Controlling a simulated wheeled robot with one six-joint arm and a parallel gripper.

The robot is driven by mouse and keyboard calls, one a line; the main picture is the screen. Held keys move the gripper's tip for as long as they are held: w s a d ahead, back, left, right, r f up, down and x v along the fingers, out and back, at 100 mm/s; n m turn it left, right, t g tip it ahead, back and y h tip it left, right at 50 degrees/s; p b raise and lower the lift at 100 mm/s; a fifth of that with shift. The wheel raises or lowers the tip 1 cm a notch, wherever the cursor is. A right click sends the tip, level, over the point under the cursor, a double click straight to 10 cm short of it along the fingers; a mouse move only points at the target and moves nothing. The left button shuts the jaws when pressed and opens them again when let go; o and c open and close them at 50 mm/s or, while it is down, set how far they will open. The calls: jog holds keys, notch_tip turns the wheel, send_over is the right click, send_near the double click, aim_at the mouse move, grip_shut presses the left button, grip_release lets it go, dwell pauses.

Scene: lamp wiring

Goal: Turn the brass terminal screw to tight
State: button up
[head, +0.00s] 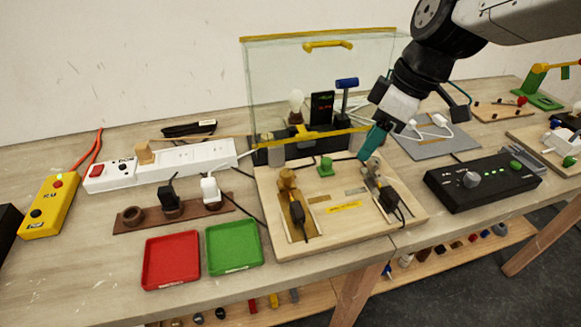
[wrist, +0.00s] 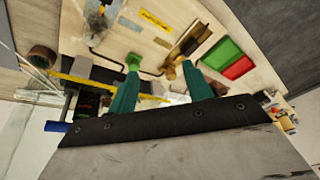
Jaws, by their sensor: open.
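The brass terminal (head: 287,180) stands at the left of the light wooden board (head: 330,225), with a black cable on its brass strip. Its screw top shows as a brass knob; I cannot tell how tight it is. In the wrist view the brass terminal (wrist: 190,40) is partly hidden by the right finger's tip. A silver terminal (head: 371,170) stands at the board's right. My gripper (head: 370,142) is above the board's right back part, open and empty, with teal fingers. In the wrist view my gripper (wrist: 160,66) has its fingers spread, apart from the board as far as I can tell.
A green block (head: 326,165) sits between the terminals. Behind stands a clear screen with yellow edges (head: 305,136), a bulb (head: 296,105) and a blue-topped post (head: 346,84). Red (head: 171,260) and green (head: 234,247) trays lie left; a black control box (head: 482,184) lies right.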

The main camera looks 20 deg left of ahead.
aim_at(288, 172)
jog(key=a+f+n, duration=0.1)
jog(key=a+f, duration=0.3)
jog(key=a, duration=0.1)
jog(key=a+f+n, duration=0.2)
jog(key=a+f, duration=0.2)
jog(key=a, duration=0.1)
jog(key=w+a+f+n+g, duration=0.1)
jog(key=a+f+n, duration=0.1)
jog(key=a+f, duration=0.2)
jog(key=shift+a+f+y, duration=0.25)
jog(key=shift+a+y, duration=0.05)
jog(key=shift+a, duration=0.45)
jog(key=c, duration=1)
